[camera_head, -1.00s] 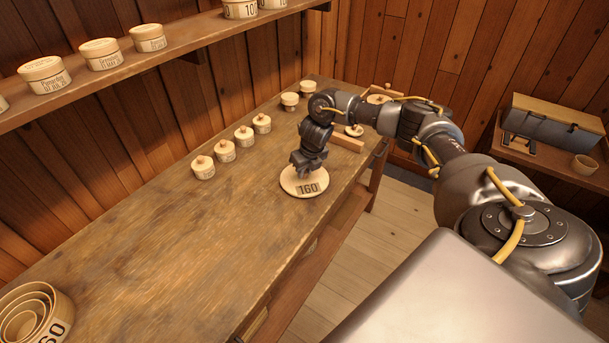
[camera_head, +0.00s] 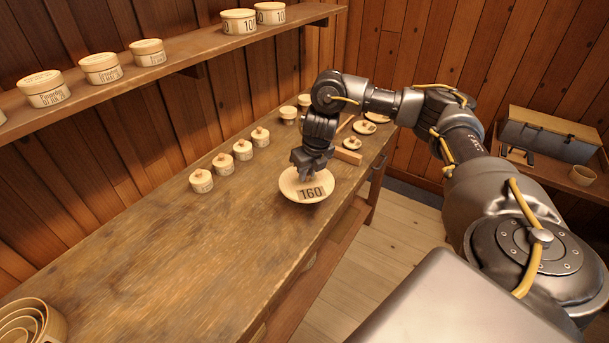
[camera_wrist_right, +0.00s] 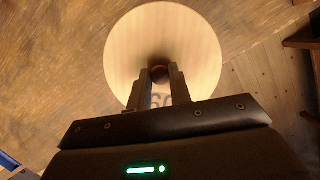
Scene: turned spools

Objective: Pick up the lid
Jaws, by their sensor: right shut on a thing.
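The lid (camera_head: 293,190) is a pale round wooden disc with a dark label reading 160. It appears just above the workbench, with a shadow below its right side. My right gripper (camera_head: 306,176) is above it, shut on its small central knob. In the right wrist view the lid (camera_wrist_right: 130,50) fills the upper middle, and the right gripper's fingers (camera_wrist_right: 160,80) close on the dark round knob, partly covering the label. My left gripper is not in view.
Several small knobbed pots (camera_head: 222,164) stand in a row along the back of the workbench (camera_head: 170,260). Nested round boxes (camera_head: 30,322) sit at the lower left. A wooden block (camera_head: 348,157) and small lids (camera_head: 352,143) lie beyond my gripper. The bench's middle is clear.

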